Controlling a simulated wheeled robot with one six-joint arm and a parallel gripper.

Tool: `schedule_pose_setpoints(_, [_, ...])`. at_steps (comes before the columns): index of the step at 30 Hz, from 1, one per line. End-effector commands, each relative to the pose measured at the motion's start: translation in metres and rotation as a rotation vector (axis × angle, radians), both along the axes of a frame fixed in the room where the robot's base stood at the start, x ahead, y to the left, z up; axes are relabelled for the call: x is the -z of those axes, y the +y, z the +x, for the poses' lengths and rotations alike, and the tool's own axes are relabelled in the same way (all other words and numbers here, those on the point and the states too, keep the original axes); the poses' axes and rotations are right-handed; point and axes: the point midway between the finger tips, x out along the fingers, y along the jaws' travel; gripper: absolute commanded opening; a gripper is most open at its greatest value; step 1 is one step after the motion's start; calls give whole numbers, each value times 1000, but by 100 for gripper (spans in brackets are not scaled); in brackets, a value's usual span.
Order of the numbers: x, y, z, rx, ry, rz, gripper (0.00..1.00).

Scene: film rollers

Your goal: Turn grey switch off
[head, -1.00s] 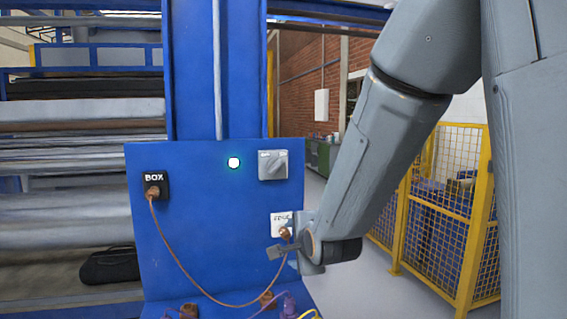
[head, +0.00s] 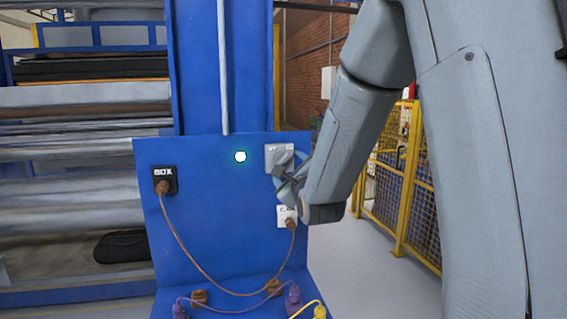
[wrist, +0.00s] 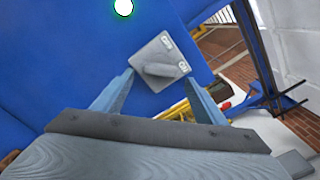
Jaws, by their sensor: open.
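The grey switch (head: 279,157) is on the upper right of the blue panel (head: 215,215), partly hidden by my gripper in the head view. In the wrist view the switch (wrist: 160,62) shows as a square grey plate with a raised knob. My gripper (head: 283,180) is at the lower edge of the switch. In the wrist view its two fingers (wrist: 158,88) are spread apart, one on each side of the switch's lower part. The gripper is empty. Whether the fingers touch the knob cannot be told.
A lit white-green lamp (head: 240,157) is left of the switch. A black BOX socket (head: 164,180) and a white socket (head: 287,216) are joined by a brown cable (head: 195,266). Several plugs lie on the ledge below. A yellow mesh fence (head: 408,190) stands at the right.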

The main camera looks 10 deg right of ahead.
Motion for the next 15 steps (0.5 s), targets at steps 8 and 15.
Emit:
schedule_pose_setpoints(8, [0,2,22,-3,1,-1,66])
schedule_pose_setpoints(15, [0,3,24,-4,1,-1,66])
